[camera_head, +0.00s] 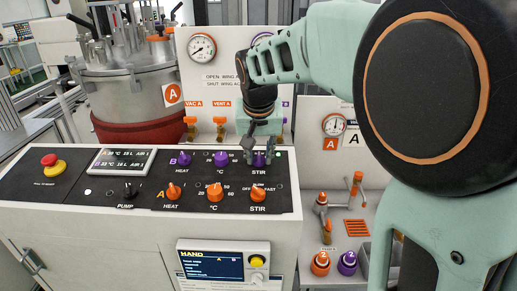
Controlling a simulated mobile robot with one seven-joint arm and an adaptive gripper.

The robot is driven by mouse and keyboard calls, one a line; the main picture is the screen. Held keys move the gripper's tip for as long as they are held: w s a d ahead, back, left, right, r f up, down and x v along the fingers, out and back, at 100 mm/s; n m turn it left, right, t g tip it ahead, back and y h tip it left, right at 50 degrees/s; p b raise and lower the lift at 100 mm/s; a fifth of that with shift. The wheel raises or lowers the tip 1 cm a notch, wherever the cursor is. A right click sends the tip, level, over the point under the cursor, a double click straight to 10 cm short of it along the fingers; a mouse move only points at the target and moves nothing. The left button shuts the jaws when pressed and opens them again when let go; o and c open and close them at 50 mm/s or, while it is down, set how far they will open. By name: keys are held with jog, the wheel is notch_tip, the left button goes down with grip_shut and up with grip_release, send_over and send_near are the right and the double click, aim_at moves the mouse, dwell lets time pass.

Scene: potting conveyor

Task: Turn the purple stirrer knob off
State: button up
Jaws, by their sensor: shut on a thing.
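The purple stirrer knob (259,160) is at the right end of the upper row on the dark control panel, above the label STIR. My gripper (259,157) reaches down to it from above and is shut on it, with a finger at each side. The fingers hide part of the knob and its printed marks, so I cannot tell its setting.
A purple temperature knob (221,159) is close to the left. An orange stirrer knob (258,193) sits just below. A red and yellow stop button (52,163) is at the panel's left. Orange valve handles (221,127) stand behind the panel. A steel vessel (130,85) is at the back left.

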jog(key=n, duration=0.3)
jog(key=shift+d+n+y, duration=0.2)
jog(key=shift+n+y, duration=0.2)
jog(key=shift+w+n+g+y+p, duration=0.1)
jog(key=shift+n+g+y+p, duration=0.3)
jog(key=shift+n, duration=1.9)
jog(key=o, duration=1.1)
jog(key=shift+o, duration=0.2)
jog(key=shift+r, duration=0.1)
